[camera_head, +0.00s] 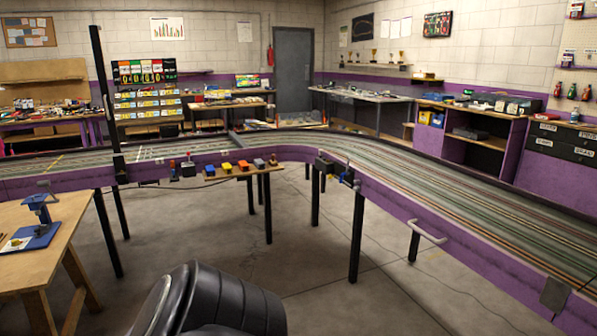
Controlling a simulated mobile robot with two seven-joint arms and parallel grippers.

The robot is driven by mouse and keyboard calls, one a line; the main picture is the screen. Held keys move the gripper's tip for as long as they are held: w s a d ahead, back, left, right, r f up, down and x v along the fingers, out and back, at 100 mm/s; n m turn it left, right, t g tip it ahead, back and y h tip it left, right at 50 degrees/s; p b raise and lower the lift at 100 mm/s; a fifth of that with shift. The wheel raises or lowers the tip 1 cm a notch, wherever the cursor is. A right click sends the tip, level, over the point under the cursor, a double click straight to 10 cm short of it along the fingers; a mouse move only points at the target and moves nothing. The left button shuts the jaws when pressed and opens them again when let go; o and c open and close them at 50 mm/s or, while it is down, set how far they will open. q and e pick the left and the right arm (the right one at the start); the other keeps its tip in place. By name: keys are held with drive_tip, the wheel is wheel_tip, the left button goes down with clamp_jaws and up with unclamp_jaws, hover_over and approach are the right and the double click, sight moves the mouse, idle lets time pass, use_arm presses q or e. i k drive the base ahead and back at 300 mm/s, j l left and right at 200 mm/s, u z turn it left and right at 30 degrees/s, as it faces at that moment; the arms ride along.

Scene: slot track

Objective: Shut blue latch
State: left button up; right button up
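A pale handle (427,232) and a grey plate (555,293) are on the track's purple side, further right. Neither of my grippers is in view.
The wooden table (30,262) fills the lower left. A small shelf with several coloured cars (243,166) juts from the track's inner edge. Dark track legs (357,235) stand on the floor. The grey floor (320,265) between table and track is mostly open.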

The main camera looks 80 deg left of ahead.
sight(347, 173)
drive_tip(key=u, duration=2.2)
drive_tip(key=i+j+z, duration=0.1)
drive_tip(key=i+z, duration=0.15)
drive_tip(key=z, duration=0.15)
drive_tip(key=i+j+z, duration=0.2)
drive_tip(key=z, duration=0.15)
drive_tip(key=i+j+z, duration=0.25)
drive_tip(key=i+j, duration=0.65)
drive_tip(key=j, duration=0.15)
drive_tip(key=i+j, duration=0.3)
drive_tip(key=i+j+z, duration=0.1)
drive_tip(key=i+j, duration=0.2)
drive_tip(key=j, duration=0.25)
drive_tip(key=i+j, duration=0.3)
drive_tip(key=j, duration=0.15)
drive_tip(key=i+j, duration=0.3)
drive_tip(key=j, duration=0.15)
drive_tip(key=z, duration=0.05)
